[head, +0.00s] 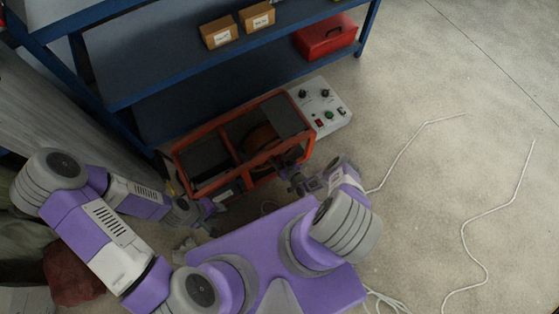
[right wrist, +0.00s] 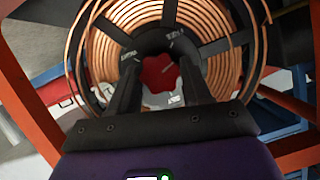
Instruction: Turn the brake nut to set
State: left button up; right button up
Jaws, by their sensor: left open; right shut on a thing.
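The red brake nut (right wrist: 159,72) sits at the middle of a dark hub ring with small pale marks, too small to read. My right gripper (right wrist: 160,84) has one finger on each side of the nut and is shut on it. Behind it is a spool of copper-coloured strand (right wrist: 98,55) with dark spokes. In the head view the spool (head: 262,136) shows dimly inside an orange-red frame (head: 222,142), and my right gripper (head: 287,172) is at the frame's near right side; the nut is hidden there. My left gripper (head: 222,200) is open at the near left side.
A grey control box (head: 323,106) with knobs and buttons adjoins the frame's right. Blue shelving (head: 180,70) stands behind, with cardboard boxes (head: 219,32) and a red case (head: 326,37). White cable (head: 463,236) lies on the otherwise open floor at the right.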

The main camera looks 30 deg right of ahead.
jog(key=shift+m+y, duration=0.5)
jog(key=shift+m, duration=0.3)
jog(key=o, duration=1)
jog(key=shift+o, duration=0.2)
jog(key=shift+d, duration=0.1)
